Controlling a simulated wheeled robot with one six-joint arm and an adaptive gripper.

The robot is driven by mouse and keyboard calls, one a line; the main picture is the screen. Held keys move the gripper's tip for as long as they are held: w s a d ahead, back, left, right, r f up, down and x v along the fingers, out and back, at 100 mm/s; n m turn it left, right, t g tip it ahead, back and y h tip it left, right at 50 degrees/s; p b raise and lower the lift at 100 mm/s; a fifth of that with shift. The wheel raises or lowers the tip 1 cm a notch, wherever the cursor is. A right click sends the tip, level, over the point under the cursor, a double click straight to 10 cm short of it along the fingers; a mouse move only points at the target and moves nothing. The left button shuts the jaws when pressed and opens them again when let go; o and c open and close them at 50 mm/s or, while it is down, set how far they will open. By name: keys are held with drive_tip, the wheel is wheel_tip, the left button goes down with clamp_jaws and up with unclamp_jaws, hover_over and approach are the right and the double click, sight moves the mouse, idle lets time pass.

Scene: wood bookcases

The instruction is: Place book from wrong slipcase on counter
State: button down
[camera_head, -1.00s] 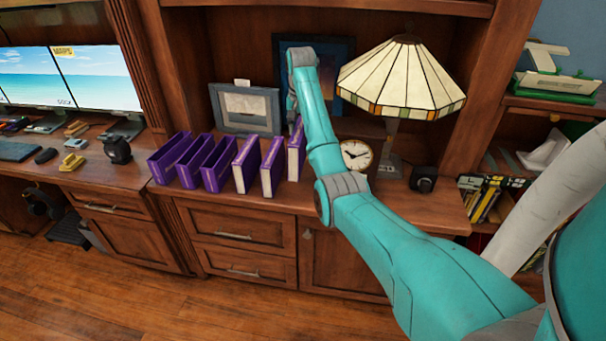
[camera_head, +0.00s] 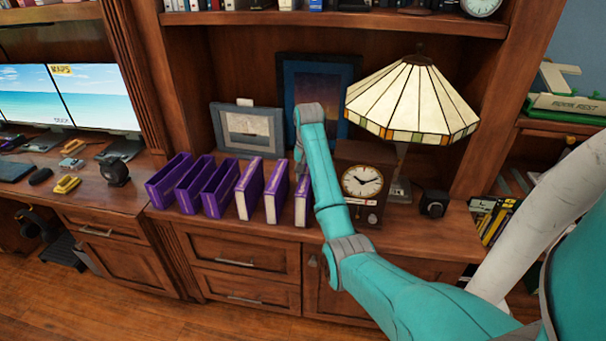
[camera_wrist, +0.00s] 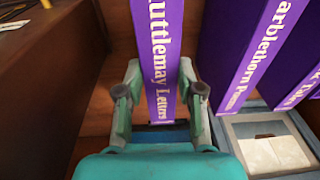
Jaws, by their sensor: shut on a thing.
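My gripper (camera_wrist: 160,95) is shut on a purple book (camera_wrist: 162,60), whose spine reads "…uttlemay Letters", with one finger on each side. In the head view this seems to be the rightmost book (camera_head: 302,203), upright at the counter with its pale page edge facing front; my gripper is hidden there behind my arm. Two more purple books, (camera_head: 249,190) and (camera_head: 275,192), stand upright to its left, apart from it. Left of those are three purple slipcases, (camera_head: 168,181), (camera_head: 194,186) and (camera_head: 219,190), which look empty. The wooden counter (camera_head: 400,238) is beneath them.
A clock (camera_head: 362,181) stands close right of the held book, with a stained-glass lamp (camera_head: 413,100) and a small black box (camera_head: 433,204) beyond. Picture frames (camera_head: 248,130) lean behind. A strip of counter is bare along the front right.

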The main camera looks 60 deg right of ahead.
drive_tip(key=shift+f, duration=0.25)
drive_tip(key=c, duration=0.7)
unclamp_jaws()
